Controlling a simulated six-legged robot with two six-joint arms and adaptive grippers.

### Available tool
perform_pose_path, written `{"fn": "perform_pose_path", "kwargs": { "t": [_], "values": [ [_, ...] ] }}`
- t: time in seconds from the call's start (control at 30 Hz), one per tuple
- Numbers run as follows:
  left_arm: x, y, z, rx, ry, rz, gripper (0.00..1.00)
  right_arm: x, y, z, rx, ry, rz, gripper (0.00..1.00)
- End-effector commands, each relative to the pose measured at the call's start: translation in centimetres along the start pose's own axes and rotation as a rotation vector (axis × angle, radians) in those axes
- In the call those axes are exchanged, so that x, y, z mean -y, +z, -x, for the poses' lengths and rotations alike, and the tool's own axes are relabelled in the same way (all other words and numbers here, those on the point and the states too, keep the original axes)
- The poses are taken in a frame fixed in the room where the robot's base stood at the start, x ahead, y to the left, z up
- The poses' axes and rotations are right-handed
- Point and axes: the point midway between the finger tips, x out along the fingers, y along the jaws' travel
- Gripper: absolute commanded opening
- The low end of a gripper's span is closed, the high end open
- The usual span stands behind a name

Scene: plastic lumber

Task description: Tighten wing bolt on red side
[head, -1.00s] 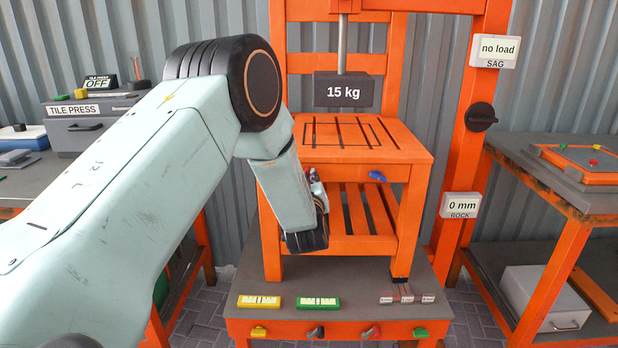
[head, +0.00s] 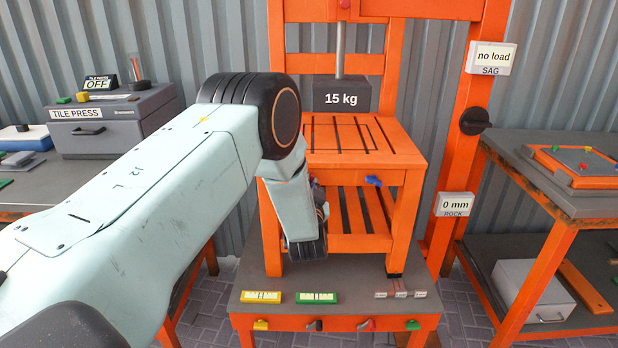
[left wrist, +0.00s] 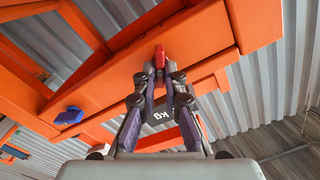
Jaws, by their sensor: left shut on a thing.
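An orange slatted stool (head: 404,214) stands upright on the grey-topped test bench. A blue wing bolt (head: 373,181) sits at the right of its front rail; it also shows in the left wrist view (left wrist: 67,115). The red wing bolt (left wrist: 159,56) is at the other end of that rail in the left wrist view. My left gripper (left wrist: 160,72) is shut on it, its fingertips on either side. In the head view my left gripper (head: 319,190) is mostly hidden behind my wrist, and the red bolt is hidden there. My right gripper is not in view.
A 15 kg weight (head: 341,97) hangs above the stool. Displays read "no load" (head: 491,57) and "0 mm" (head: 455,204). Yellow (head: 261,297) and green (head: 317,298) gauges lie on the bench front. A tile press (head: 112,120) stands left and a side table (head: 560,200) right.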

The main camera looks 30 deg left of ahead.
Motion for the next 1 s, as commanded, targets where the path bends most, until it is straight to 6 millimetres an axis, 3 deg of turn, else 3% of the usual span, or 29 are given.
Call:
{"fn": "perform_pose_path", "kwargs": {
  "t": [0.4, 1.0],
  "values": [
    [-0.2, 0.3, 0.2, 0.009, 0.005, -0.398, 0.00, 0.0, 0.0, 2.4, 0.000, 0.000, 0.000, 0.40],
    [-0.3, 0.6, 0.2, 0.008, 0.007, -0.885, 0.00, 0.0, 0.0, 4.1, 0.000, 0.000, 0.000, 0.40]
  ]
}}
